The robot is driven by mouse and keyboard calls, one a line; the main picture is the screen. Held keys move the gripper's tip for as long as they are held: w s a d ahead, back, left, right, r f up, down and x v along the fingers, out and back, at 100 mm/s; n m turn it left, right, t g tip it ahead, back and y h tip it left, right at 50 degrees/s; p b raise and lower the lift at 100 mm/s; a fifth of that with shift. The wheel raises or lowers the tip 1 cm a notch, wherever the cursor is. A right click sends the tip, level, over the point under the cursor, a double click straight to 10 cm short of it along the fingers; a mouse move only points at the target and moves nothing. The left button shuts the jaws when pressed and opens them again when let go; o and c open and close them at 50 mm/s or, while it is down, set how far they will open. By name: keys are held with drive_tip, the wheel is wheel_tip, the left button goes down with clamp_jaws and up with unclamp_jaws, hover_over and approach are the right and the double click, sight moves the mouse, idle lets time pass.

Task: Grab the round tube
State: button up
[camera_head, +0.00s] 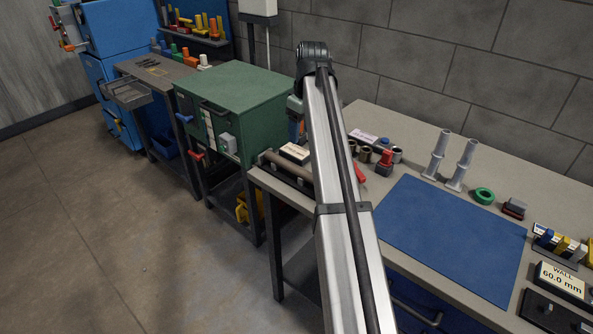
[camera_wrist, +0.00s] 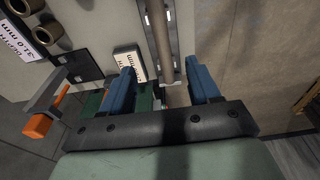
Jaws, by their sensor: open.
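The round tube (camera_head: 288,167) is a long brown-grey cylinder lying near the left edge of the bench in the head view. My gripper (camera_wrist: 160,72) has two blue fingers standing apart, one at each side of the tube's line. The tube's near part passes toward the gap between the fingers, and its lower end is hard to make out there. I cannot tell whether either finger touches it. In the head view my arm hides most of the gripper.
A white label block (camera_wrist: 129,62) stands close to the left finger. Short brown ring pieces (camera_wrist: 47,34) lie at upper left. An orange-tipped tool (camera_wrist: 38,124) is at left. In the head view, a clear blue mat (camera_head: 450,240) covers the bench's middle; a green cabinet (camera_head: 245,100) stands beyond its left end.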

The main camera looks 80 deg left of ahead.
sight(297, 166)
drive_tip(key=f, duration=0.4)
drive_tip(key=s+f, duration=0.1)
drive_tip(key=f, duration=0.4)
drive_tip(key=a+f, duration=0.1)
drive_tip(key=f, duration=0.3)
drive_tip(key=shift+s+f, duration=0.15)
drive_tip(key=shift+f, duration=0.2)
clamp_jaws()
